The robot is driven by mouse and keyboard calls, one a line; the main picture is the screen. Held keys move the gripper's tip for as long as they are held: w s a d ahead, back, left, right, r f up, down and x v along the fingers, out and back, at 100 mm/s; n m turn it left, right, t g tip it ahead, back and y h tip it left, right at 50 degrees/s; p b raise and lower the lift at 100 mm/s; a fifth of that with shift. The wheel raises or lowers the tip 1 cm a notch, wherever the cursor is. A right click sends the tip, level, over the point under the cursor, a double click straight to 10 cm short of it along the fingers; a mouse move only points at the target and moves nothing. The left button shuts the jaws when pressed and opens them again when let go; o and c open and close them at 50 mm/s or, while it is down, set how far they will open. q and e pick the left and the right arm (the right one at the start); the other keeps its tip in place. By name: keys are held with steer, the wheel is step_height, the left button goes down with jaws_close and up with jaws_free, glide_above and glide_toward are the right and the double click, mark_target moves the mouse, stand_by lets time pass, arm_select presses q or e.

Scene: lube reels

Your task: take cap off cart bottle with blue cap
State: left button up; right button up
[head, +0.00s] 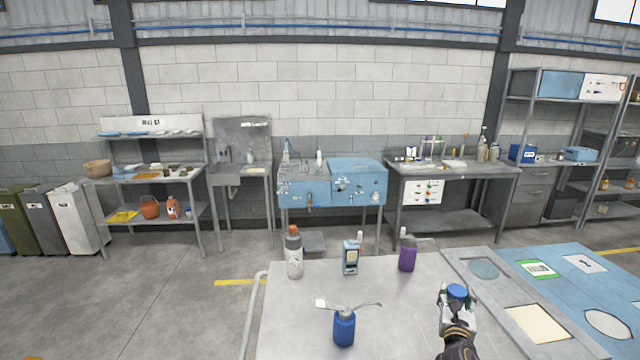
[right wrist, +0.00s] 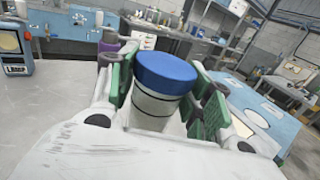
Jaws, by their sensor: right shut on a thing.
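The bottle with the blue cap (right wrist: 160,105) is white with a dark ring, and it stands between the green finger pads in the right wrist view. Its blue cap (right wrist: 166,72) sits on top; it also shows in the head view (head: 457,290). My right gripper (head: 457,300) is shut on the white bottle at the right part of the cart (head: 395,320). The fingers grip the body below the cap. The bottle's lower part is hidden, so I cannot tell whether it touches the cart. My left gripper is not in view.
On the cart stand a white bottle with an orange top (head: 294,257), a small blue-and-white container (head: 351,258), a purple bottle (head: 407,256) and a blue pump bottle (head: 344,328). A blue table (head: 575,270) adjoins on the right. The cart's middle is clear.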

steer(key=r, duration=0.1)
steer(key=a+r, duration=0.1)
steer(key=shift+w+a+r, duration=0.1)
steer(key=shift+r, duration=0.25)
steer(key=s+a+r+n+t+y, duration=0.1)
steer(key=s+a+r+n+y, duration=0.15)
steer(key=a+r, duration=0.35)
steer(key=s+a+f+n+y+b, duration=0.1)
steer(key=s+a+f+y+b, duration=0.2)
steer(key=a, duration=0.4)
steer(key=s+a+f+y, duration=0.1)
steer(key=s+f, duration=0.2)
steer(key=f, duration=0.3)
steer(key=s+a+f+n+y+b, duration=0.1)
steer(key=s+a+f, duration=0.1)
steer(key=f, duration=0.4)
steer(key=shift+s+a+f+t, duration=0.25)
steer(key=shift+s+t, duration=0.05)
steer(key=shift+s, duration=0.1)
steer(key=shift+a+r+n, duration=0.1)
steer(key=shift+a+n, duration=0.1)
steer(key=shift+n, duration=0.05)
